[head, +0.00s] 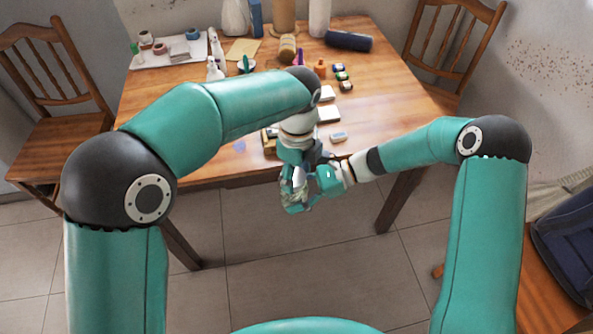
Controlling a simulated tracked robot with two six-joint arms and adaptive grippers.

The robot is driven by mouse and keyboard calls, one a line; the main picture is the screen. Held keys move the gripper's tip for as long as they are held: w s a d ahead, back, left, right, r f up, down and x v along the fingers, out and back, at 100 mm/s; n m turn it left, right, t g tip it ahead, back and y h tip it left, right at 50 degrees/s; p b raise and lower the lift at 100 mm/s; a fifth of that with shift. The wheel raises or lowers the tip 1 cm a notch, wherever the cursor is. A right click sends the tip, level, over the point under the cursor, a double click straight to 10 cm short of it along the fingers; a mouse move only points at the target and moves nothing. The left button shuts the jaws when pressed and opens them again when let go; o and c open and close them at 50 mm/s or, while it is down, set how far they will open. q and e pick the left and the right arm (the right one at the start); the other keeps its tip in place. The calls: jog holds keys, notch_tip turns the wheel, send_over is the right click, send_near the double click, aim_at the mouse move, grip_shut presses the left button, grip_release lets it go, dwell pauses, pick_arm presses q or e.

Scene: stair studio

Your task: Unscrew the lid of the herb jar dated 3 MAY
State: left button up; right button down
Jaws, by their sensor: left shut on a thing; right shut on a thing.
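My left gripper (294,181) reaches down from above, in front of the table's near edge. My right gripper (318,184) comes in from the right and meets it there. Both are shut on a small greyish thing (291,190) between them, which looks like the herb jar. Fingers cover most of it. I cannot tell which gripper has the lid and which the body, or whether lid and body are apart. No date is readable.
The wooden table (210,150) lies just behind the grippers. Its back holds bottles, a dark blue roll (348,41), small jars (341,76) and a white tray (170,54). Chairs stand left (55,95) and right (450,45). The floor below the grippers is clear.

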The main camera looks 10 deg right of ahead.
pick_arm(q)
jog(key=shift+w+d, duration=0.15)
jog(key=shift+c, duration=1.1)
jog(key=n, duration=0.5)
jog(key=shift+w, duration=0.25)
jog(key=n, duration=0.4)
jog(key=shift+w, duration=0.25)
jog(key=n, duration=0.7)
jog(key=shift+w+a, duration=0.25)
jog(key=n, duration=0.4)
jog(key=shift+w+a+n, duration=0.1)
jog(key=shift+a+n, duration=0.15)
jog(key=shift+n, duration=0.05)
jog(key=o, duration=1.3)
jog(key=shift+d, duration=0.1)
jog(key=shift+s+d+r, duration=0.1)
jog(key=shift+s, duration=0.1)
